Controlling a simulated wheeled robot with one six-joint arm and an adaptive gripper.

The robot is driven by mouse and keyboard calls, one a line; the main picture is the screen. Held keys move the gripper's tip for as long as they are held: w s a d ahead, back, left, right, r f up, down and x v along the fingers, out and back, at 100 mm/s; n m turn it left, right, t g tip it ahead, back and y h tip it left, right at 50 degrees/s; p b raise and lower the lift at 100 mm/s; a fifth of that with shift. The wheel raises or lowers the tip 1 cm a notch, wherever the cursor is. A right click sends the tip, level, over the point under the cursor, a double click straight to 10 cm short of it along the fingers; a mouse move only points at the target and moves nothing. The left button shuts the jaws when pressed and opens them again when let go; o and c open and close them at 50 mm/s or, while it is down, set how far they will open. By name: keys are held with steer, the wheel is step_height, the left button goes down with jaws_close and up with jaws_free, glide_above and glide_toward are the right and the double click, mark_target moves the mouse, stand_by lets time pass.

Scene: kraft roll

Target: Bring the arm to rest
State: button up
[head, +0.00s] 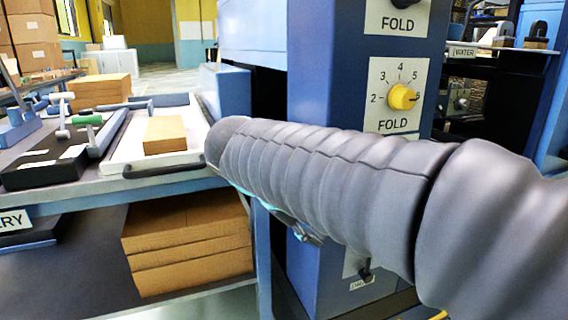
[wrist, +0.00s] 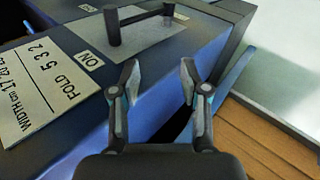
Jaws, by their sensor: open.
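My arm (head: 330,185), in a ribbed grey sleeve, reaches from the right edge across the front of the blue machine column (head: 322,90) in the head view. Its far end is beside the work table. In the wrist view my gripper (wrist: 159,78) is open, with nothing between its fingers. The fingers are over the edge of a dark blue-grey housing with a black lever (wrist: 112,27) and an ON label (wrist: 89,58). I cannot tell whether they touch it. The gripper's fingers are not clearly visible in the head view, behind or below the sleeve.
The column carries a yellow FOLD knob (head: 402,96). A white tray (head: 190,103) on the table holds a small cardboard stack (head: 165,134). Larger cardboard (head: 190,240) lies on the lower shelf. A printed width and fold card (wrist: 38,93) shows in the wrist view.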

steer(key=s+a+f+y+p, duration=0.1)
steer(key=s+f+y+p, duration=0.2)
steer(key=s+f+y, duration=0.35)
steer(key=s+d+r+m+t+p, duration=0.1)
steer(key=s+d+r+m+p, duration=0.1)
steer(key=s+d+m+p, duration=0.3)
steer(key=shift+s+d+t+y, duration=0.4)
steer(key=shift+s+d+y, duration=0.05)
steer(key=shift+s+d, duration=0.7)
